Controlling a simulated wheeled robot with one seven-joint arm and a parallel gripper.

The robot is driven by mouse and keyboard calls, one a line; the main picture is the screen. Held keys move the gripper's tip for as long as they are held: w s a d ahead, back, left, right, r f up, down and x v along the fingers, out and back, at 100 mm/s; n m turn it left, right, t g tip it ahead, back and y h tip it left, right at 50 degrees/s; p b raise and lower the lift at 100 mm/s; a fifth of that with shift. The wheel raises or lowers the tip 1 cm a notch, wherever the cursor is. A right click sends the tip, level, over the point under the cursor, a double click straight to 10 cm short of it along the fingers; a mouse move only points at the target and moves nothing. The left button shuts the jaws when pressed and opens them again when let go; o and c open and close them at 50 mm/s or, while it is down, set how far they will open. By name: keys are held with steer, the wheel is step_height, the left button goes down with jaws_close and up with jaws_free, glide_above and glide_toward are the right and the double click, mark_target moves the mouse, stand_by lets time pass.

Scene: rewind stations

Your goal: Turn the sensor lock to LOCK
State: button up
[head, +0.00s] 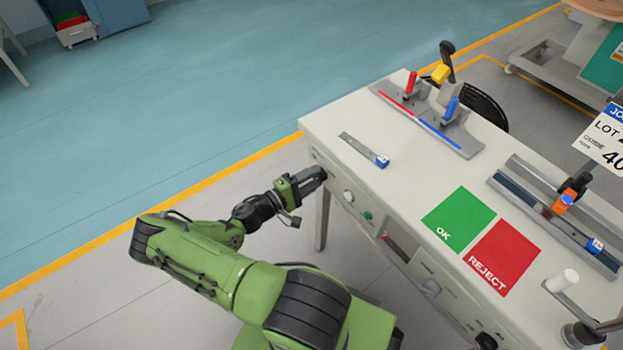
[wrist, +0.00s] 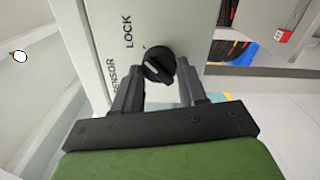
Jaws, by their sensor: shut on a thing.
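The sensor lock is a black round knob (wrist: 159,64) with a pale pointer mark, on a pale panel (wrist: 92,22). The words LOCK and SENSOR are printed on the panel to its left in the wrist view. The pale mark lies on the knob's lower left side; I cannot tell which label it points to. My gripper (wrist: 160,77) is shut on the knob, one finger on each side. In the head view my gripper (head: 322,174) reaches the left end of the bench front, and it hides the knob there.
The bench (head: 330,125) carries a green OK square (head: 458,219), a red REJECT square (head: 503,257) and metal rails with clamps. Another knob (head: 348,196) and a green button (head: 367,215) sit close to the right of my gripper.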

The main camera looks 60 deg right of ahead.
steer(key=o, duration=1.1)
steer(key=shift+c, duration=0.2)
steer(key=p+v, duration=0.2)
steer(key=v, duration=1.4)
